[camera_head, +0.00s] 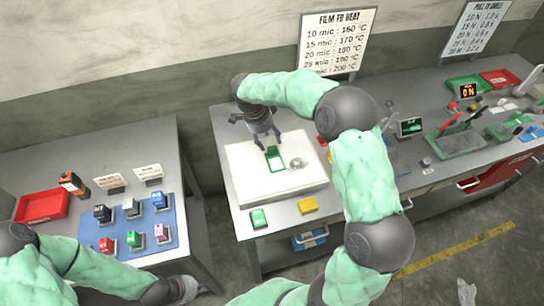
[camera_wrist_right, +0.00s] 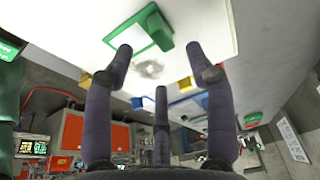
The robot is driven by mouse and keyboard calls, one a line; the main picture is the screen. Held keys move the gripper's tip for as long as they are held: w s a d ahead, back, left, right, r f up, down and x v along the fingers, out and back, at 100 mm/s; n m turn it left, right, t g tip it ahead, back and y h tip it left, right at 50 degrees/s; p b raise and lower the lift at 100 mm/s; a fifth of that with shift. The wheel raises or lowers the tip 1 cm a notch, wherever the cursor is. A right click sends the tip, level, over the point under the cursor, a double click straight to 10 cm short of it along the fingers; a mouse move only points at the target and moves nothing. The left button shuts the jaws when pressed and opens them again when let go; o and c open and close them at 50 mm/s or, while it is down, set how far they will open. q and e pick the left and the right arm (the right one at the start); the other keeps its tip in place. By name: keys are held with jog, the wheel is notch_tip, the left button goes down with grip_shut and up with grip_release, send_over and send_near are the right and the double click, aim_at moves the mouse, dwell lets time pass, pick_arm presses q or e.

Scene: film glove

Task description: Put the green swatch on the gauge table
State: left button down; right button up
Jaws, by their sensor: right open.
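A green piece (camera_head: 273,152) with an upright tab stands on the white slab (camera_head: 240,165) of the middle bench, at the edge of a green outlined square. In the right wrist view this green piece (camera_wrist_right: 155,28) rests on the white top, overlapping the outline. My right gripper (camera_head: 264,142) is just above and beside it, with its fingers (camera_wrist_right: 160,62) spread and nothing between them. Another green piece (camera_head: 136,240) sits on the blue mat of the left table. My left gripper (camera_head: 182,290) is low, near the left table's front corner; its fingers are unclear.
A silver object (camera_head: 296,162) lies beside the outline. A green block (camera_head: 258,218) and a yellow block (camera_head: 307,205) lie on the bench's front edge. The blue mat (camera_head: 120,228) holds several coloured pieces, near a red tray (camera_head: 42,206). Tools and a screen (camera_head: 410,126) crowd the right.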

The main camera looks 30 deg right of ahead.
aim_at(272, 149)
jog(key=shift+a+b+x, duration=0.1)
jog(key=shift+b+x, duration=0.1)
jog(key=shift+x, duration=1.3)
jog(key=shift+a+b+x, duration=0.15)
jog(key=shift+b+x, duration=0.05)
jog(key=shift+x, duration=1.3)
grip_shut()
